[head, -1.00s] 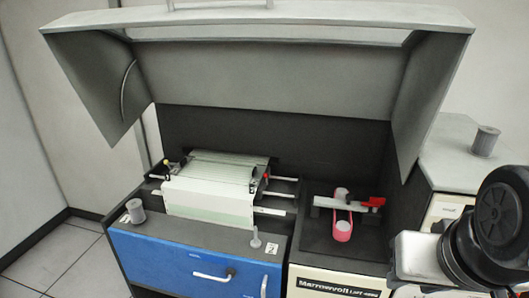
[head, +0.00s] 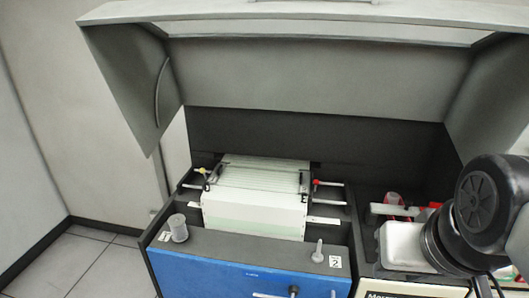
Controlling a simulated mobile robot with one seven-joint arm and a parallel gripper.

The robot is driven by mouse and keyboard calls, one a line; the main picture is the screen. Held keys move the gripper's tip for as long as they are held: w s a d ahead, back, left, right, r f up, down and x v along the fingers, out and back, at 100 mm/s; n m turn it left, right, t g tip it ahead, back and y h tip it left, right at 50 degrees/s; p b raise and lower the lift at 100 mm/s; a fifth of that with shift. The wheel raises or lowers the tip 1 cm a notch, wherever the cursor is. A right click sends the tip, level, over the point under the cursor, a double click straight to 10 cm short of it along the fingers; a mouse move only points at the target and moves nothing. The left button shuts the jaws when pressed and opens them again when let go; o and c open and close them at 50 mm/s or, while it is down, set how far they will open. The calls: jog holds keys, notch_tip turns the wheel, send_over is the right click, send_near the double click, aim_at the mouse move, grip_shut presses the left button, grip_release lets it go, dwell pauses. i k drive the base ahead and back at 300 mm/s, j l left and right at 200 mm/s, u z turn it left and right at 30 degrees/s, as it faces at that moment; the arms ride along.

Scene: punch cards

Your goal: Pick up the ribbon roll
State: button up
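A small grey flanged spool (head: 179,228), which may be the ribbon roll, stands upright on the dark front ledge of the printer, beside a label marked 1. I cannot tell for certain which of these is the ribbon roll. My arm's links fill the lower right of the head view. My gripper is not in view.
A raised grey hood (head: 320,75) overhangs the machine. White fan-fold paper (head: 253,215) lies in the middle bay. A lever (head: 318,251) stands by label 2. The blue front panel (head: 215,275) has handles. Open floor (head: 85,265) shows at left.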

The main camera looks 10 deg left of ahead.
aim_at(180, 233)
jog(key=i+j, duration=0.1)
jog(key=j, duration=1.65)
jog(key=i+j, duration=0.15)
jog(key=j, duration=0.7)
